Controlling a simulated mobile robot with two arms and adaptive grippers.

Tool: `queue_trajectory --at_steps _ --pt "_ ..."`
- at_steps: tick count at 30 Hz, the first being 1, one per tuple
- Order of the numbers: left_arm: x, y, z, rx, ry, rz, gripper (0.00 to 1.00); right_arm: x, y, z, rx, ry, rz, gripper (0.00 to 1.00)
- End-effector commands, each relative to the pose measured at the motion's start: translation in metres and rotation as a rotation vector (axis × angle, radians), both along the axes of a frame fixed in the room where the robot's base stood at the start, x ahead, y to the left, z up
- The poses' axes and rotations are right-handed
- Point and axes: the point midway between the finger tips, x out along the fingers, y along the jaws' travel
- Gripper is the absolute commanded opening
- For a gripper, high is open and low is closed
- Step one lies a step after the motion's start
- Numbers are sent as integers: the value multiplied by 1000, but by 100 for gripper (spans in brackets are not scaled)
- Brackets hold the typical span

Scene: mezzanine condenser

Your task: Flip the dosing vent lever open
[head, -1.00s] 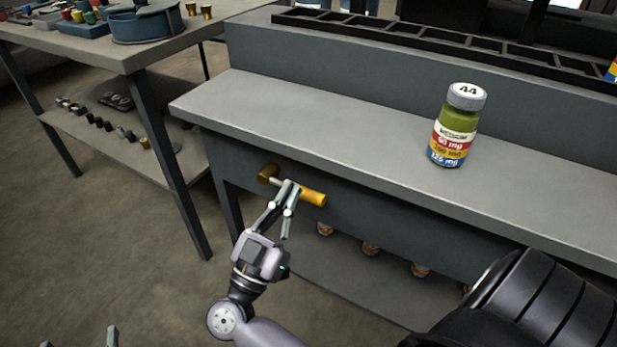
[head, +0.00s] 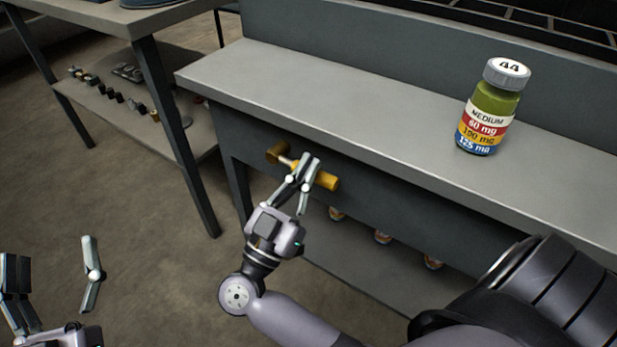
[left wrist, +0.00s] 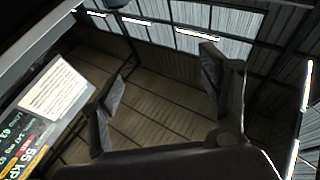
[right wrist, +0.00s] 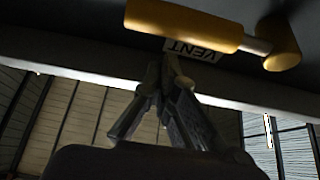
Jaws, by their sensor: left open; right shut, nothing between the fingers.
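The vent lever is a yellow-orange handle (head: 327,180) on a thin rod from a round brass-coloured pivot (head: 277,152), on the dark front panel below the bench top. In the right wrist view the yellow handle (right wrist: 185,22) crosses the top, with the pivot piece (right wrist: 284,40) to its right and a "VENT" label (right wrist: 197,50) behind. My right gripper (head: 311,158) is shut and empty, its fingertips at the handle; I cannot tell whether they touch it. It also shows in the right wrist view (right wrist: 166,68). My left gripper (head: 52,258) is open and empty at lower left, away from the lever.
A green bottle with a grey cap (head: 490,106) stands on the grey bench top (head: 300,75). Several bottles sit on the shelf under the bench. A second table (head: 130,20) with a loaded lower shelf stands at left. Open floor lies between.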

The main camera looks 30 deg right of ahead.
Motion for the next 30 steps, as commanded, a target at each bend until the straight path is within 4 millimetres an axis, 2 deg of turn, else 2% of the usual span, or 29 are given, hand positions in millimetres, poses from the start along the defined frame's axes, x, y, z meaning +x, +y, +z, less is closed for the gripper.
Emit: queue_trajectory --at_steps 6,12,18,30 --pt "-22 1 34 -65 -228 -12 70 -3 1 -10 1 -1 0 0" --pt "-41 3 54 -108 -372 -20 70 -5 1 -14 0 -1 -2 0" --pt "-49 4 62 -124 -426 -23 70 -6 1 -15 0 0 -2 0" --pt "-50 4 62 -125 -429 -23 70 -6 -1 -15 2 -5 -3 0"
